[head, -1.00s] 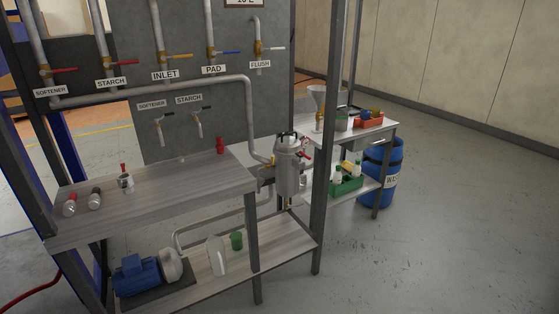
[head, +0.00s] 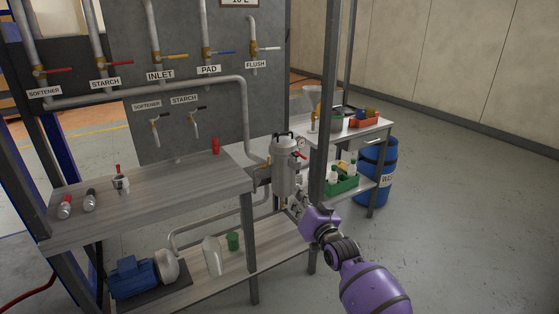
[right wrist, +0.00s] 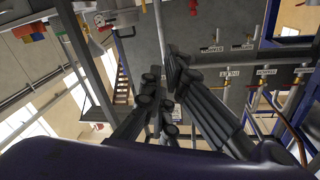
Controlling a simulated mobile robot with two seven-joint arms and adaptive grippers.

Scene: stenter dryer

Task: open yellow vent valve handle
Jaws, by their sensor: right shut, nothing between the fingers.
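A steel filter vessel (head: 284,165) with black clamps on its lid stands beside the right end of the grey bench. A red handle (head: 299,155) shows at its upper right. A small yellow-orange fitting (head: 263,166) shows at its left; I cannot tell whether it is the vent valve handle. My right gripper (head: 296,205) is shut and empty, just below and right of the vessel, by the frame post; contact is unclear. Its dark fingers fill the middle of the right wrist view (right wrist: 165,105), where no yellow vent handle is clear. My left gripper is out of view.
A dark upright post (head: 325,120) stands close to my right arm. A side table holds a green crate (head: 342,185) and a red tray (head: 365,121). A blue drum (head: 375,170) stands behind. The right floor is clear.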

